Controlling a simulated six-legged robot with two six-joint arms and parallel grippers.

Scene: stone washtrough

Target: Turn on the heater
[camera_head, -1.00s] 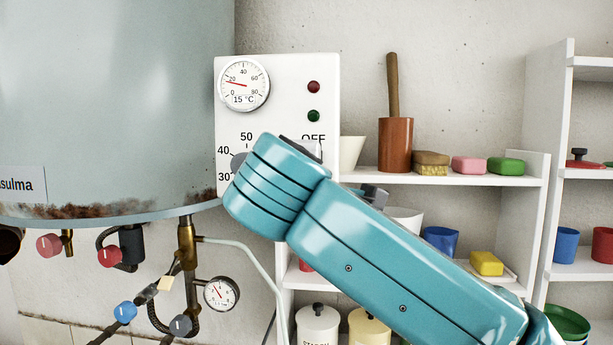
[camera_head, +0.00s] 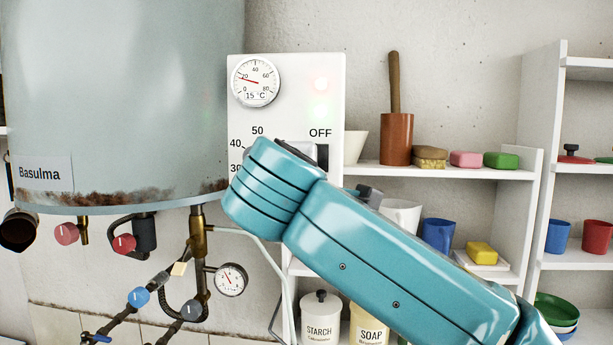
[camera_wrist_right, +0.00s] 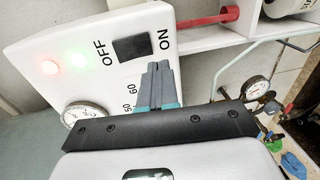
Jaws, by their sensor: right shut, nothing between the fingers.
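The heater is a large grey-blue tank (camera_head: 120,100) labelled "Basulma", with a white control panel (camera_head: 300,75). The panel carries a dial reading 15 °C (camera_head: 256,81), a glowing red light (camera_head: 320,84) and a glowing green light (camera_head: 320,112). A black rocker switch (camera_wrist_right: 130,47) lies between the OFF and ON marks in the wrist view; my arm partly hides it in the head view. My right gripper (camera_wrist_right: 160,68) is shut and empty, its tips beside the switch near the ON mark. I cannot tell whether they touch it. My left gripper is not in view.
Pipes with red valves (camera_head: 124,243) and blue valves (camera_head: 138,297) and a pressure gauge (camera_head: 231,279) hang below the tank. White shelves (camera_head: 450,172) at right hold soaps, cups and canisters. My right arm crosses in front of them.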

